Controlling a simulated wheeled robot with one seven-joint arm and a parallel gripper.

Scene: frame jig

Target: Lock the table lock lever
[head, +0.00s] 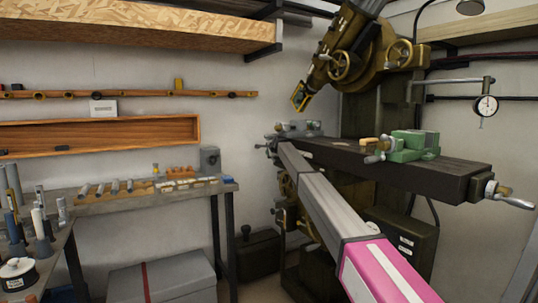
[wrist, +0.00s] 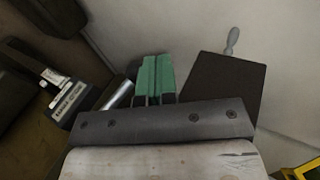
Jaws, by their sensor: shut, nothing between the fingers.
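The dark milling table (head: 440,172) runs across the right of the head view with a green vise (head: 410,146) on it. A small metal handle (head: 376,158) shows at the vise's left. I cannot tell for certain which part is the table lock lever. My arm reaches up to the table's left end in the head view and hides part of it; my gripper's tips do not show clearly there. In the wrist view my gripper (wrist: 156,75) has its green fingers together, shut and empty. A dark block (wrist: 224,85) with a grey handle (wrist: 232,41) stands to their right, apart from them.
A crank handle (head: 510,198) sticks out at the table's right end. The brown machine head (head: 350,55) is above the table. A workbench (head: 150,197) with tools stands at the left. In the wrist view a silver cylinder (wrist: 119,94) lies left of the fingers.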

